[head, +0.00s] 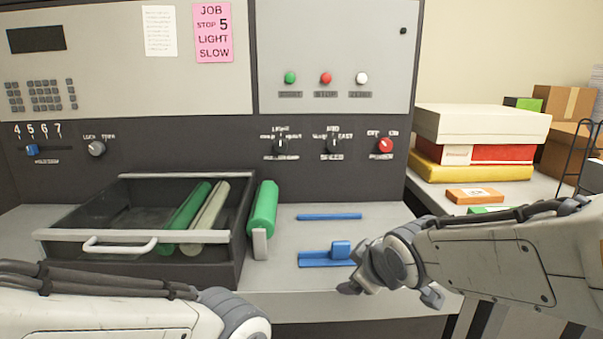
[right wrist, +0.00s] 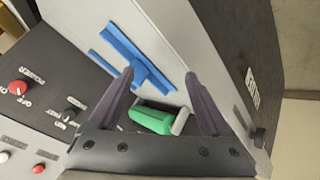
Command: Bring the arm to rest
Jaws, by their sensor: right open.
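My right arm comes in from the right in the head view. Its gripper (head: 352,279) hangs over the right part of the grey counter, just right of a blue tool (head: 325,257) with a flat base and a raised block. In the right wrist view, the two dark fingers of the gripper (right wrist: 163,88) stand apart with nothing held between them. The blue tool (right wrist: 135,58) and the end of a green roll (right wrist: 150,119) lie beyond the fingers. My left arm shows at the lower left, but its gripper is out of view.
A dark open drawer (head: 138,247) holds a green and a pale roll. A blue strip (head: 329,217) lies behind the blue tool. The control panel (head: 210,140) rises behind. Boxes (head: 480,122) are stacked at right.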

